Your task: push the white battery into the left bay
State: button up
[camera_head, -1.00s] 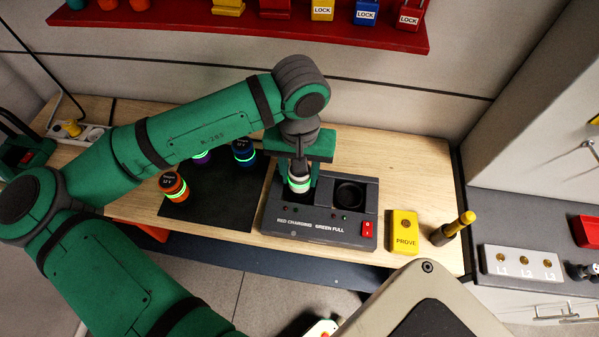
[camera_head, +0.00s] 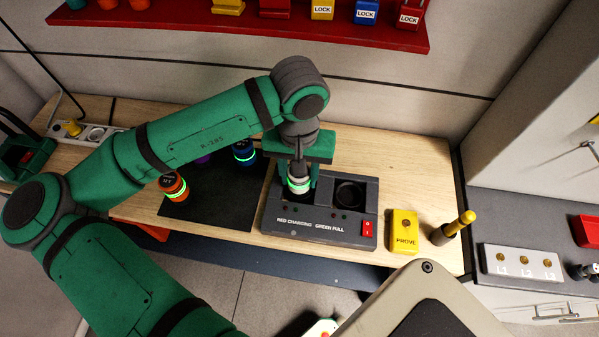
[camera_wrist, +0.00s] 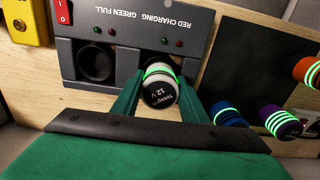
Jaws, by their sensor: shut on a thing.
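The white battery (camera_head: 299,187) has a glowing green ring and a dark cap marked 12 V. In the wrist view the battery (camera_wrist: 160,88) sits between the two fingers of my gripper (camera_wrist: 160,92), which is shut on it. The dark charger (camera_head: 285,225) stands on the bench under it. The battery is over the left bay in the head view; how deep it sits cannot be told, as the bay is hidden behind it. The right bay (camera_head: 349,193) is empty; it shows on the left in the wrist view (camera_wrist: 97,62).
Orange (camera_head: 173,186), blue (camera_head: 244,152) and purple (camera_head: 204,158) batteries stand on a black mat (camera_head: 220,205) left of the charger. A yellow PROVE block (camera_head: 404,232) and a yellow-tipped tool (camera_head: 453,228) are to the right. A red lock shelf (camera_head: 180,21) hangs behind.

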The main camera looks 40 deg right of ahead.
jog(key=shift+f, duration=0.7)
dwell(0.4)
jog(key=o, duration=1)
jog(key=shift+o, duration=0.2)
jog(key=shift+r, duration=5.5)
